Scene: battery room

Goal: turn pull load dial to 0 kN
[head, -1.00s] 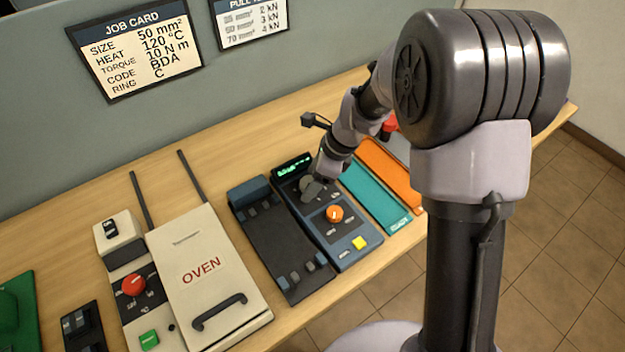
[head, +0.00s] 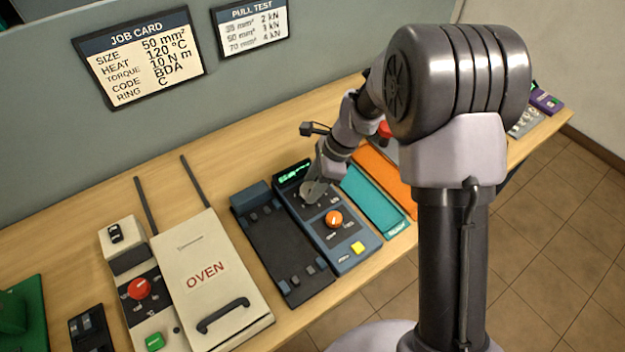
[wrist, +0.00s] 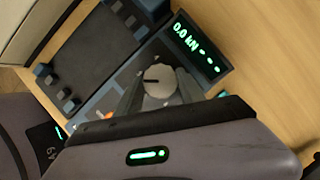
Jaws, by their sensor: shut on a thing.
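The pull tester (head: 350,262) is a dark blue unit on the bench, with a lit green display (head: 293,173) at its far end. In the wrist view the display (wrist: 197,45) reads "0.0 kN" followed by dashes. A grey round dial (wrist: 158,77) with a black pointer line sits just below the display. My gripper (head: 313,190) is shut on this dial, one finger on each side of it in the wrist view. In the wrist view the pointer runs roughly sideways across the dial. The scale marks around it are partly hidden by the fingers.
An orange knob (head: 334,218) and a yellow button (head: 358,248) are nearer the front on the same unit. A dark tray (head: 283,250) adjoins on the left, then the oven (head: 212,285). Teal (head: 377,205) and orange mats lie right. Wall cards hang behind.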

